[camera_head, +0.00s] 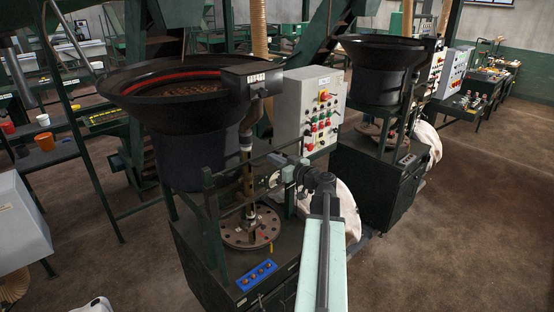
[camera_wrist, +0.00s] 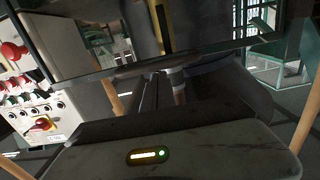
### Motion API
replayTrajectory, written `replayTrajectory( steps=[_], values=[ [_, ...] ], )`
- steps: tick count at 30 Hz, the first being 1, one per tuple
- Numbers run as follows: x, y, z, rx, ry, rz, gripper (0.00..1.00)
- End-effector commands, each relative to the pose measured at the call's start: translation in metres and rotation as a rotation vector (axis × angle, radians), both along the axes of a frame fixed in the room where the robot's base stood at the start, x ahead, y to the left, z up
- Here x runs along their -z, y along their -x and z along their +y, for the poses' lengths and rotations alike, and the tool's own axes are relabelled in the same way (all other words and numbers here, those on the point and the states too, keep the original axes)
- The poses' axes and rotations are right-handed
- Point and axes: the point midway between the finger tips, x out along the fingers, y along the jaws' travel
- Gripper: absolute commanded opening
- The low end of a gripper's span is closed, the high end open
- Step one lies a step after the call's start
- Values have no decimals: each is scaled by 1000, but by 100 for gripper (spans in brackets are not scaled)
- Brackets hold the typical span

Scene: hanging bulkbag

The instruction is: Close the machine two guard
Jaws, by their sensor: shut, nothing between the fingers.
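The near machine (camera_head: 180,232) stands in the middle of the head view, with a dark green frame (camera_head: 212,222) around its round plate (camera_head: 250,230). A similar machine (camera_head: 372,175) stands behind it to the right. I cannot read which one is machine two. In the wrist view a dark-edged, see-through panel (camera_wrist: 215,52), possibly the guard, spans the top; how far it is open cannot be told. My gripper (camera_wrist: 158,82) is shut and empty, close to the panel's lower edge; contact is unclear. In the head view my gripper (camera_head: 284,172) is beside the near machine's frame.
A grey control box (camera_head: 308,105) with coloured buttons stands behind the near machine; its buttons also show in the wrist view (camera_wrist: 25,95). A wide black hopper (camera_head: 180,90) overhangs the plate. A white sack (camera_head: 340,205) lies between the machines. The floor at right (camera_head: 480,220) is clear.

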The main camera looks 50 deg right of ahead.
Motion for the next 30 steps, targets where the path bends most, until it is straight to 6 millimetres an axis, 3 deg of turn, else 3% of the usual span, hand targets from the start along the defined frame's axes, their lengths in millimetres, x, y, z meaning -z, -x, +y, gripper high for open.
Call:
replayTrajectory(
  steps=[8, 14, 20, 30],
  values=[
    [28, 0, 7, -3, 0, 1, 0],
    [73, 0, 7, -3, 1, 1, 0],
    [136, 0, 7, -3, 1, 1, 0],
    [259, 0, 6, -2, 1, 1, 0]
  ],
)
